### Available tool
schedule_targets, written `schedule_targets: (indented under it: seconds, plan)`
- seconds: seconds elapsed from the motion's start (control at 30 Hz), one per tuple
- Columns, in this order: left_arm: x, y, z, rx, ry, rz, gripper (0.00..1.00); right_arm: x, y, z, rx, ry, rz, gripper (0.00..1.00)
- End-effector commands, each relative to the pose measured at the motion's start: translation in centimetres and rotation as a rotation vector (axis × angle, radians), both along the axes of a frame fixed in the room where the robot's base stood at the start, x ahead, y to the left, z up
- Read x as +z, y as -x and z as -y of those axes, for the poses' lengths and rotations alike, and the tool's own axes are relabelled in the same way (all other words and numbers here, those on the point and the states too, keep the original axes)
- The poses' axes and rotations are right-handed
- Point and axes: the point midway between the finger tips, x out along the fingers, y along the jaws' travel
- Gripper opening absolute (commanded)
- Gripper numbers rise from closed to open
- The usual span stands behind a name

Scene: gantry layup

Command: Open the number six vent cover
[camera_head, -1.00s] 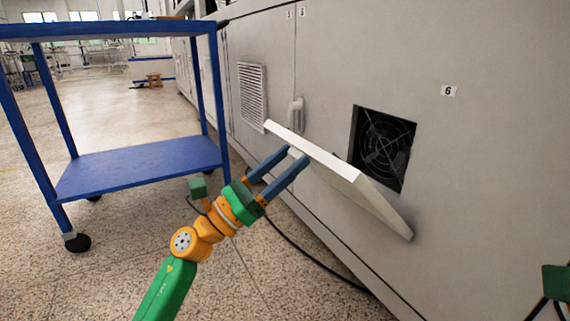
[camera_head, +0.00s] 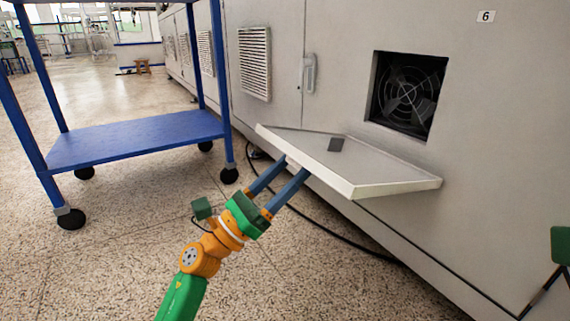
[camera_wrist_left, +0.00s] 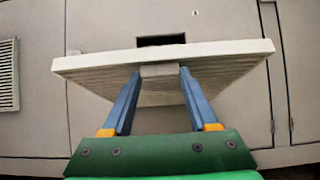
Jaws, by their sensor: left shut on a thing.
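The number six vent cover (camera_head: 350,159) is swung down and out from the machine wall, lying close to level with its inner face up. The square opening with a fan (camera_head: 408,94) shows above it, under the label 6 (camera_head: 486,16). My left gripper (camera_head: 294,168) is at the cover's outer edge, shut on its handle. In the left wrist view the fingers (camera_wrist_left: 158,74) press either side of the pale handle block (camera_wrist_left: 159,71), below the cover's underside (camera_wrist_left: 215,65). Part of my right arm may show at the right edge of the head view; its gripper is not seen.
A blue cart (camera_head: 135,138) on casters stands at the left. A louvred vent (camera_head: 254,63) and a door handle (camera_head: 309,73) are on the wall left of the opening. A black cable (camera_head: 330,229) lies on the floor under the cover.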

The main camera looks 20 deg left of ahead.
Motion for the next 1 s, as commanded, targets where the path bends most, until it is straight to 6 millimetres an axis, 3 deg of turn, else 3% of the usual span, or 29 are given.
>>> schedule_targets:
  seconds: [0.03, 0.4, 1.0]
  plan:
    - [-1.4, -0.1, 0.2, -0.004, 0.015, 0.008, 0.0, -0.8, 0.0, 0.0, 0.001, 0.001, -0.001, 0.5]
    - [-4.6, -0.1, 0.3, -0.002, 0.047, 0.061, 0.0, -2.4, -0.1, 0.0, 0.001, 0.001, -0.001, 0.5]
    - [-6.0, -0.2, 0.3, -0.001, 0.046, 0.062, 0.0, -2.9, -0.1, 0.0, -0.001, 0.001, -0.002, 0.5]
